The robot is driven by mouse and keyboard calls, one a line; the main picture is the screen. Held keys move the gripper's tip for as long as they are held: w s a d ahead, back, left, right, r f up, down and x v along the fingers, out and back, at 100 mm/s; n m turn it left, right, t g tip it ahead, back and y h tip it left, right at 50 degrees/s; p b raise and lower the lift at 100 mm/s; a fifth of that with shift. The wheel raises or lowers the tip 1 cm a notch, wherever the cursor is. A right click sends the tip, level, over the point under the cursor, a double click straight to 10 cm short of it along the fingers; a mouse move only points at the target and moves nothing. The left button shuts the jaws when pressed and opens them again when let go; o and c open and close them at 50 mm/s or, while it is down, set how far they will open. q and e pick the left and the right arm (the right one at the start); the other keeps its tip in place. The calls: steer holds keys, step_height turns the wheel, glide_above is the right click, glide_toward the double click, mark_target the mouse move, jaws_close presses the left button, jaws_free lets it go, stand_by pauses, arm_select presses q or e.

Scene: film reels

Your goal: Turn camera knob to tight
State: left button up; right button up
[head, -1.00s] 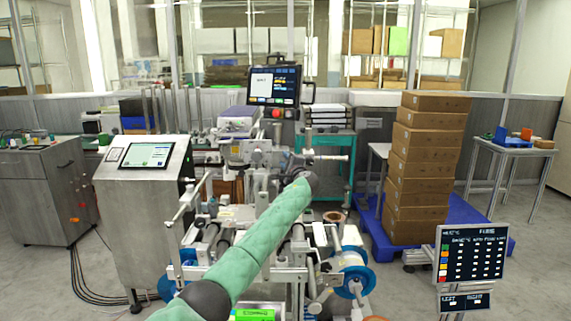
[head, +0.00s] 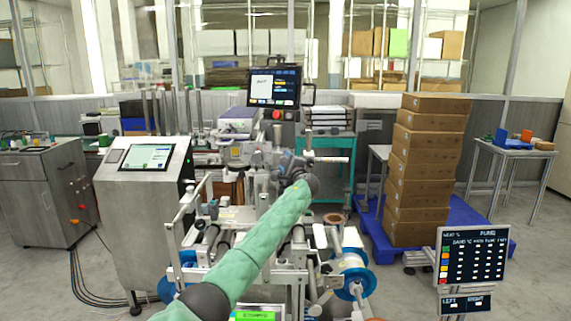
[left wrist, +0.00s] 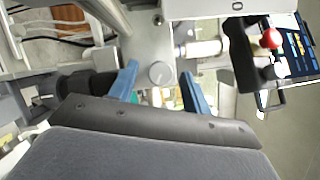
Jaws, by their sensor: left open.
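The camera knob (left wrist: 161,73) is a small round grey disc on a flat grey metal plate in the left wrist view. A mark on its face is too small to read. My left gripper (left wrist: 159,71) is open, its two blue fingers on either side of the knob in the picture. I cannot tell whether they touch it. In the head view my left gripper (head: 284,160) is small and dark at the end of the green-sleeved arm, by the machine's upper middle. The knob cannot be made out there. My right gripper is out of view.
A monitor (head: 274,86) stands above the machine, with a red button just below it. A white horizontal cylinder (left wrist: 201,48) is close to the right finger in the left wrist view. Rollers and blue reels (head: 349,283) lie lower. Stacked boxes (head: 428,170) stand at right.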

arm_select(q)
steer(key=shift+s+d+f, duration=0.25)
steer(key=shift+s, duration=0.3)
steer(key=b+v, duration=0.1)
steer(key=v, duration=0.5)
steer(key=shift+s+b, duration=0.15)
steer(key=shift+b, duration=0.2)
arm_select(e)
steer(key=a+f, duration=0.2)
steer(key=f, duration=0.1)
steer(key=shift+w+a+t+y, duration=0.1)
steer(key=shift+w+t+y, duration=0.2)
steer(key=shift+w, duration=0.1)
arm_select(q)
steer(key=shift+d+r, duration=0.1)
